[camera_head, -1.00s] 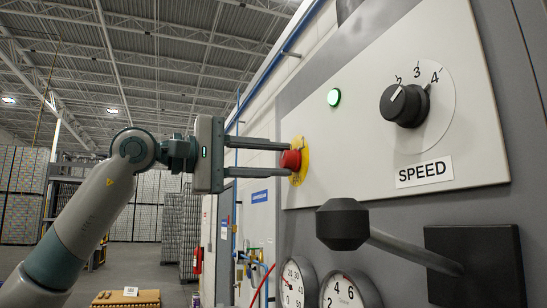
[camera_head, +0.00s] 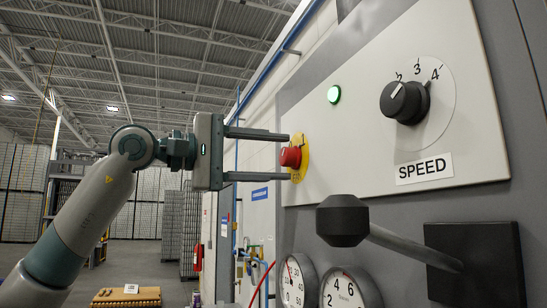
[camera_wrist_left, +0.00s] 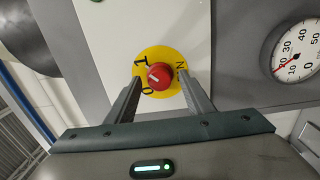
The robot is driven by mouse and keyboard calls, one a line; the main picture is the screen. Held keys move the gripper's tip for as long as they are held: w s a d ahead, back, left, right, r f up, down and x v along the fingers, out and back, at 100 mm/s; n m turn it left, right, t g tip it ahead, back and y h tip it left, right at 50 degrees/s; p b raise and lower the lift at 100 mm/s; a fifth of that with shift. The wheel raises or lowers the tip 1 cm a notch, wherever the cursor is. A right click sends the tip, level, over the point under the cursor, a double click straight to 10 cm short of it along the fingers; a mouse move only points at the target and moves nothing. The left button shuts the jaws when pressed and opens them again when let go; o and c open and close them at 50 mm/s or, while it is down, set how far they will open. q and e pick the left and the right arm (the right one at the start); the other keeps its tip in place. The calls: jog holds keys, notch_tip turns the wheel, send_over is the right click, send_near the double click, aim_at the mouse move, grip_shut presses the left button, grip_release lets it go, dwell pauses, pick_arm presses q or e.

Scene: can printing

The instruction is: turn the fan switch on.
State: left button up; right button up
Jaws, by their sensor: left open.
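The fan switch is a red rotary knob (camera_head: 290,157) on a yellow disc (camera_head: 303,150) at the left edge of a pale control panel. In the left wrist view the red knob (camera_wrist_left: 160,76) is near the middle, with 1 and 0 printed left of it on the yellow disc (camera_wrist_left: 160,53). A small white mark on the knob faces left, slightly down, nearer the 0. My left gripper (camera_head: 286,155) is open, its fingers above and below the knob in the head view, with gaps between. In the wrist view its fingers (camera_wrist_left: 160,80) flank the knob. My right gripper is out of view.
The panel (camera_head: 330,150) also carries a green lamp (camera_head: 334,94) and a black SPEED dial (camera_head: 404,102). A black lever knob (camera_head: 342,221) sticks out below, near two gauges (camera_head: 348,290). Open warehouse space lies to the left.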

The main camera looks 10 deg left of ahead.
pick_arm(q)
jog(key=shift+s+a+f+b, duration=0.1)
jog(key=shift+s+a+b, duration=0.2)
jog(key=shift+a, duration=0.2)
jog(key=b+v, duration=0.5)
jog(key=v, duration=1.1)
jog(key=shift+s, duration=0.1)
